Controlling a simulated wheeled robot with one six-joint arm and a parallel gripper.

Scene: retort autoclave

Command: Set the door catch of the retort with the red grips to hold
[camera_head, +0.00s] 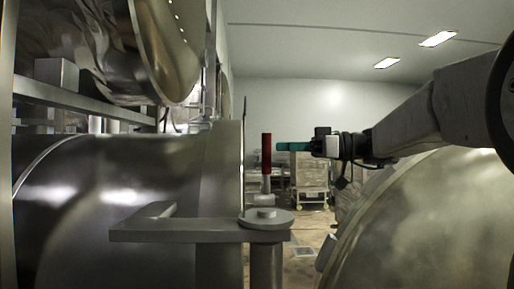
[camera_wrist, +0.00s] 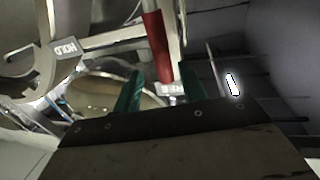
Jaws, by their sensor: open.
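The door catch has an upright red grip (camera_head: 267,150) on a pale stem above a round metal pivot plate (camera_head: 266,217). My gripper (camera_head: 284,146), with teal fingers, is just right of the grip at its height. In the wrist view the fingers of my gripper (camera_wrist: 148,84) are apart. The red grip (camera_wrist: 157,45) comes down close to the right finger; I cannot tell whether it is between the fingers. A HOLD plate (camera_wrist: 67,50) lies to the left. A second plate (camera_wrist: 169,90), its lettering partly hidden, lies behind the right finger.
A large metal retort vessel (camera_head: 120,205) fills the left, with a bracket arm (camera_head: 180,228) reaching to the pivot. A big rounded door (camera_head: 430,225) stands at the right under my arm. A wheeled rack (camera_head: 309,178) stands farther back, with floor visible between.

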